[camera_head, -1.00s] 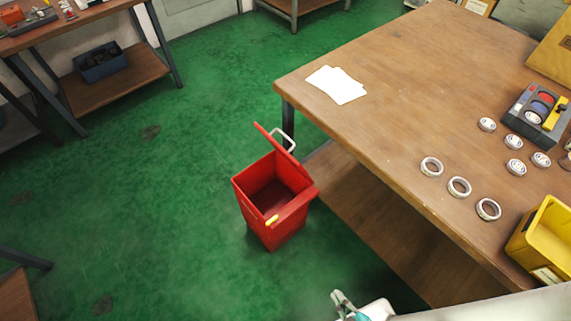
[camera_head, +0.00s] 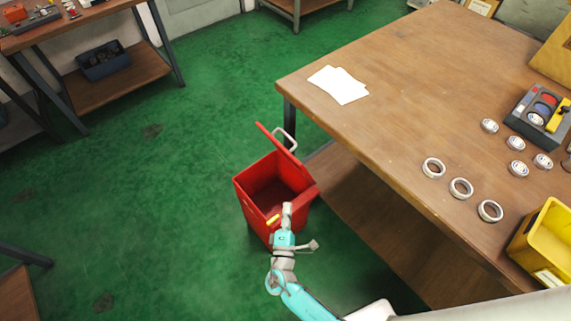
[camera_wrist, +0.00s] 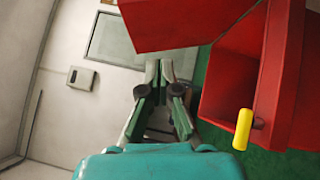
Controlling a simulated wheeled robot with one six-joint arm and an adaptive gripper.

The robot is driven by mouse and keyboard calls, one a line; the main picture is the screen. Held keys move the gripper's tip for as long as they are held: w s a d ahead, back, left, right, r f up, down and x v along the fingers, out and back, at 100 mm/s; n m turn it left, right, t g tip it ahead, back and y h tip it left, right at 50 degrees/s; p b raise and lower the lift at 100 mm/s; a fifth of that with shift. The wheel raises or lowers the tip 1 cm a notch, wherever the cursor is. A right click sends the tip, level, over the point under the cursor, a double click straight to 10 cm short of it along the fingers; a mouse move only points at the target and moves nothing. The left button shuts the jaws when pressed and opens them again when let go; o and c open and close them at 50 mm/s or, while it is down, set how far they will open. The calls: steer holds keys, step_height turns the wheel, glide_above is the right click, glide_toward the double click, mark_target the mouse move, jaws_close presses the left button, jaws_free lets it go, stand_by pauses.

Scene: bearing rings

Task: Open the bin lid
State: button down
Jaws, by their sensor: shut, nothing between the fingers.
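The red bin (camera_head: 247,196) stands on the green floor beside the table, and it also shows in the wrist view (camera_wrist: 230,95). Its lid (camera_head: 276,138) stands up at the back of the bin, tilted away from the opening, so the inside shows. A yellow handle (camera_wrist: 243,129) is on the bin's front, seen at the right in the wrist view. My gripper (camera_wrist: 159,68) is shut and empty. In the head view my gripper (camera_head: 287,208) is over the bin's front rim and hides part of it; I cannot tell whether they touch.
The wooden table (camera_head: 400,75) stands close to the right of the bin, with a lower shelf (camera_head: 350,205). Rings (camera_head: 461,188), white sheets (camera_head: 338,85) and a yellow crate (camera_head: 543,240) are on it. The floor (camera_head: 150,210) left of the bin is clear.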

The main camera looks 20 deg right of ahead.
step_height(320, 180, up, 2)
steer(key=w+a+r+t, duration=0.1)
steer(key=w+a+t, duration=0.1)
steer(key=a, duration=0.1)
glide_toward(291, 151)
steer(key=w+a, duration=0.3)
steer(key=w, duration=0.1)
steer(key=shift+w+d+r+n, duration=0.2)
steer(key=shift+d+r, duration=0.3)
steer(key=shift+d, duration=0.35)
steer(key=shift+w+d+r+n, duration=0.2)
steer(key=shift+d+r, duration=0.3)
steer(key=shift+d, duration=0.3)
steer(key=shift+m+g, duration=0.6)
steer(key=shift+m, duration=0.1)
steer(key=d, duration=0.2)
steer(key=w+d+r, duration=0.1)
steer(key=d, duration=0.1)
steer(key=w+d+r, duration=0.1)
steer(key=d, duration=0.1)
steer(key=shift+r, duration=0.25)
